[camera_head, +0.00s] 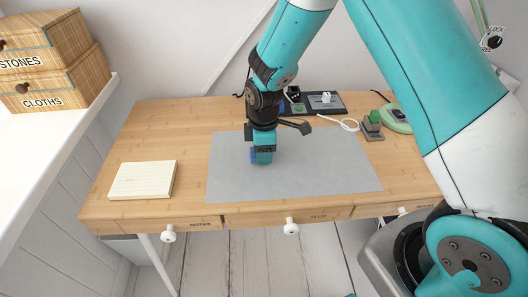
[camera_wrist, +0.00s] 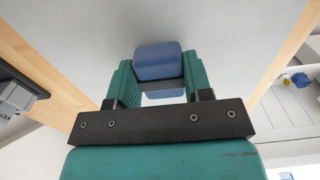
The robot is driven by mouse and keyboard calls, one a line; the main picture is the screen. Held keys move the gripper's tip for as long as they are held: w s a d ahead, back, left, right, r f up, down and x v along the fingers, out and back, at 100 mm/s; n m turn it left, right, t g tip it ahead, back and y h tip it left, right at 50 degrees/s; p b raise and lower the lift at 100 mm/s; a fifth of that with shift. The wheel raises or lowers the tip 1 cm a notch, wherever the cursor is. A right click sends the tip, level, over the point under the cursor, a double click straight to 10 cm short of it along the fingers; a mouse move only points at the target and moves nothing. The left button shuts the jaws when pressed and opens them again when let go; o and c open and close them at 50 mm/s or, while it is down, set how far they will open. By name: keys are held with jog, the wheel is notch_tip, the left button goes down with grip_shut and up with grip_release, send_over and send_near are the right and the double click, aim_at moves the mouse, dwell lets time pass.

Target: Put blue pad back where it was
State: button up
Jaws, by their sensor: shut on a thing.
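The blue pad (camera_wrist: 158,62) is a small rounded block between the teal fingers of my gripper (camera_wrist: 158,84) in the wrist view. My gripper (camera_head: 262,156) is shut on it and points down over the left half of the grey desk mat (camera_head: 320,175) in the head view. Only a sliver of the blue pad (camera_head: 254,155) shows there, beside the fingers. I cannot tell whether the pad touches the mat.
A yellow notepad (camera_head: 143,180) lies on the desk (camera_head: 188,118) at the left. Behind the mat stand a black tray (camera_head: 328,104), a white cable (camera_head: 349,124), and a small stand with a green block (camera_head: 374,118). Wooden boxes (camera_head: 50,60) sit on a shelf at the far left.

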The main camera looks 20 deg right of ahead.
jog(key=shift+f, duration=0.45)
jog(key=o, duration=0.9)
jog(key=shift+c, duration=0.2)
notch_tip(320, 180, up, 12)
jog(key=s+a+r+m+y, duration=0.2)
jog(key=s+r, duration=0.4)
jog(key=s, duration=0.6)
jog(key=s+a+r+m+y, duration=0.2)
jog(key=s+r+m, duration=0.3)
jog(key=s, duration=0.7)
notch_tip(320, 180, up, 2)
jog(key=shift+s+a+r, duration=0.15)
jog(key=shift+s+a, duration=0.1)
jog(key=shift+a, duration=0.35)
